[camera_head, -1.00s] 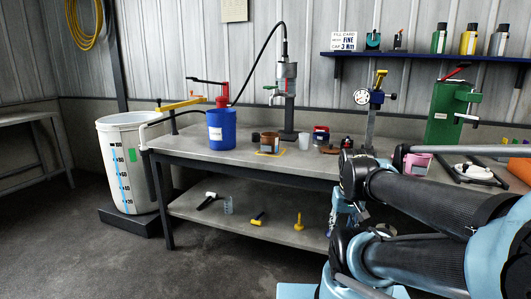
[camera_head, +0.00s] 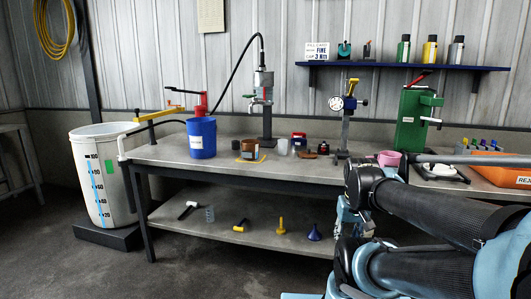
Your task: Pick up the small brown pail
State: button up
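The small brown pail (camera_head: 250,150) stands upright on the grey workbench (camera_head: 330,172), at a yellow-edged patch just right of the blue drum (camera_head: 201,138). My arm comes in from the lower right, well away from the pail. I cannot make out my gripper's fingers in this view.
A dispenser column (camera_head: 266,105) rises behind the pail. An orange bin (camera_head: 497,174) is at the right end. Open floor lies in front.

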aim_at(250, 147)
jog(key=i, duration=0.85)
jog(key=u, duration=0.35)
